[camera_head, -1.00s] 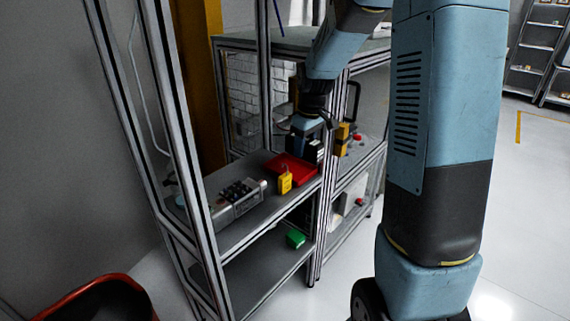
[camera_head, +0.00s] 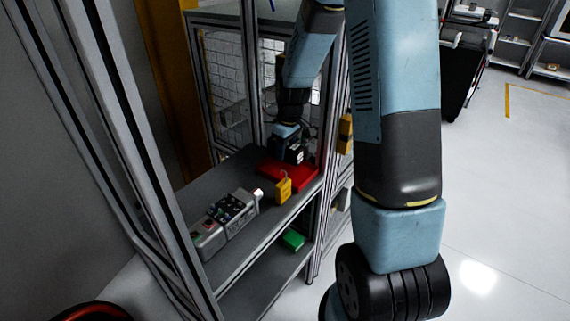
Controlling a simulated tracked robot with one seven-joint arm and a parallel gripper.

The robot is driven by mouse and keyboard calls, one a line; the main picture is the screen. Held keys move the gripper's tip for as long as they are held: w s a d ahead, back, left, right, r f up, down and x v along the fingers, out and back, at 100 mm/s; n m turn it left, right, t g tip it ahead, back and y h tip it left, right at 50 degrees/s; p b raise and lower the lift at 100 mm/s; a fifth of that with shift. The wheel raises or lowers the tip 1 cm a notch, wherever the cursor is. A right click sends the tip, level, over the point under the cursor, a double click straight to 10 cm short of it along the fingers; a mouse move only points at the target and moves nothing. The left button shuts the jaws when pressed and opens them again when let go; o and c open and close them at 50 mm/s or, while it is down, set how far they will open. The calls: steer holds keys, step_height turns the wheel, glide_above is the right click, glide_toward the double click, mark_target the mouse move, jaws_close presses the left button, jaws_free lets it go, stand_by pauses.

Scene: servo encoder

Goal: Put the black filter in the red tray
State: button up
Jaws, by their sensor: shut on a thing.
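The red tray (camera_head: 306,180) lies on the upper shelf, toward its far right end. My gripper (camera_head: 286,144) is above the tray, pointing down, and is shut on a dark block, the black filter (camera_head: 296,154), which has a small white mark. The filter is over the tray's back part. I cannot tell whether its underside touches the tray. The fingers are small and dark here, and part of the tray is hidden behind the filter.
A yellow padlock-like item (camera_head: 283,191) stands just in front of the tray. A grey device with knobs (camera_head: 228,212) is at the shelf's near left. A green box (camera_head: 293,240) is on the lower shelf. Metal frame posts (camera_head: 333,110) flank the shelf.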

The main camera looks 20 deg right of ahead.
steer(key=shift+f, duration=2.9)
steer(key=shift+d, duration=0.1)
steer(key=o, duration=1.1)
